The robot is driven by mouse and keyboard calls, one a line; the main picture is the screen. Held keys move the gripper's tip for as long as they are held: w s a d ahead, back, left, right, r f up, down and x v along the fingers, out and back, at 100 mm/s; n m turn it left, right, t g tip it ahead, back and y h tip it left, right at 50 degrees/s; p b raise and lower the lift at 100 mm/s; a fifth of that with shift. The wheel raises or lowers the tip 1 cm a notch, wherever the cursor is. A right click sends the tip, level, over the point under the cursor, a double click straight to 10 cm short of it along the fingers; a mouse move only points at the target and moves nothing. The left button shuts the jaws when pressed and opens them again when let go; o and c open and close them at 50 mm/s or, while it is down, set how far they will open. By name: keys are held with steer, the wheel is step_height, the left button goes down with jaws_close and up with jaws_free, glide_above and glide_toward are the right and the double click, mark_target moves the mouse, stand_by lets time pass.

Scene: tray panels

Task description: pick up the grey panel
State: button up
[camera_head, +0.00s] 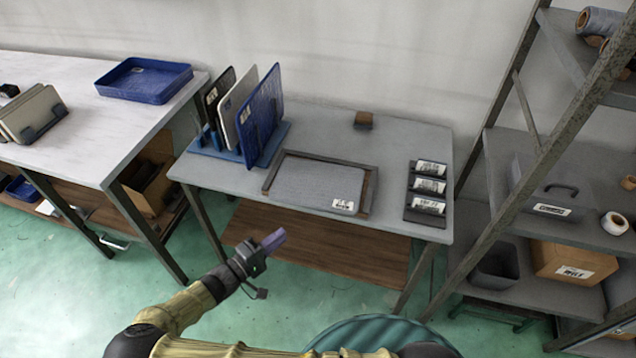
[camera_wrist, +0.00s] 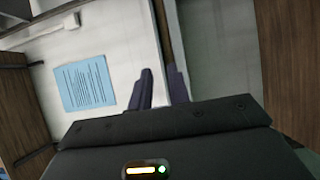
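A grey panel (camera_head: 318,183) with a white barcode label lies flat in a dark wooden frame (camera_head: 367,190) on the grey table. A lighter, whitish-grey panel (camera_head: 237,104) stands upright in a blue rack (camera_head: 229,155), between a black panel (camera_head: 213,99) and a blue panel (camera_head: 261,117). My gripper (camera_head: 272,240) is in front of the table, below its front edge in the picture, away from the panels. In the wrist view my gripper (camera_wrist: 160,85) shows two dark purple fingers with a narrow gap and nothing between them. No panel is identifiable in the wrist view.
A small brown block (camera_head: 363,120) and a dark holder with labelled items (camera_head: 428,187) are on the table. A white bench (camera_head: 88,120) with a blue tray (camera_head: 144,80) stands left. A metal shelf (camera_head: 535,150) stands right. A blue printed sheet (camera_wrist: 85,85) shows in the wrist view.

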glide_toward(314, 208)
steer(key=x, duration=0.3)
steer(key=shift+d+f+p, duration=0.25)
steer(key=shift+d+p, duration=0.05)
steer(key=shift+p, duration=0.05)
steer(key=shift+r+p+x, duration=0.2)
steer(key=shift+p+x, duration=0.25)
steer(key=shift+x, duration=2.2)
steer(key=shift+w+a, duration=0.15)
jaws_close()
